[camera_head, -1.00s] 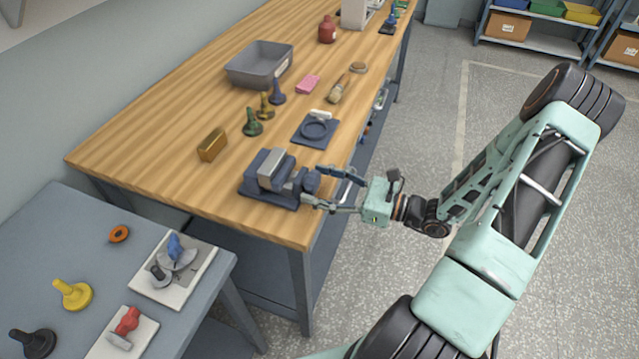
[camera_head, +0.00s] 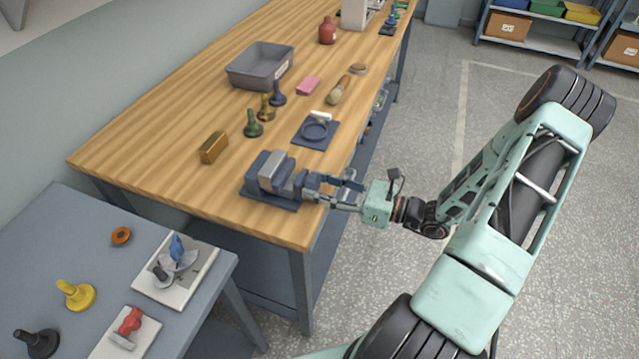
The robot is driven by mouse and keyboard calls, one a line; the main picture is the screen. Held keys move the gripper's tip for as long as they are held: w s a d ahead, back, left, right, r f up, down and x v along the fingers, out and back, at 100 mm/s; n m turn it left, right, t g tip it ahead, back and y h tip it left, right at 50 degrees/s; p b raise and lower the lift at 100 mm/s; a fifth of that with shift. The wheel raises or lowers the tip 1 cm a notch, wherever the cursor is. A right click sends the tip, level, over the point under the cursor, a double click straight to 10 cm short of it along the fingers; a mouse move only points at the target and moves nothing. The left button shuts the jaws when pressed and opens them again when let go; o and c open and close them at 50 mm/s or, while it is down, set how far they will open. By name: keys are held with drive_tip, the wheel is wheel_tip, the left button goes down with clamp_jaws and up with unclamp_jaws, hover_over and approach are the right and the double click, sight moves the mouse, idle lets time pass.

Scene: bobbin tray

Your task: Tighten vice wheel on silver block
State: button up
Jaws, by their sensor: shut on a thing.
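The dark blue vice (camera_head: 262,192) stands at the near front edge of the wooden bench. The silver block (camera_head: 273,170) sits upright between its jaws; I cannot tell whether both jaws touch it. The vice wheel (camera_head: 312,184) is on the vice's right side, facing me, and is partly hidden by the fingers. My gripper (camera_head: 322,188) reaches in from the right, level with the wheel, and its fingers are shut on the wheel.
A brass block (camera_head: 213,147) lies left behind the vice. A lower grey table (camera_head: 75,230) is at the left.

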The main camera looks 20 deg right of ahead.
drive_tip(key=shift+m+p, duration=0.8)
drive_tip(key=shift+m, duration=1.5)
drive_tip(key=o, duration=1.2)
drive_tip(key=shift+c, duration=0.2)
drive_tip(key=shift+s, duration=0.1)
drive_tip(key=v, duration=1.2)
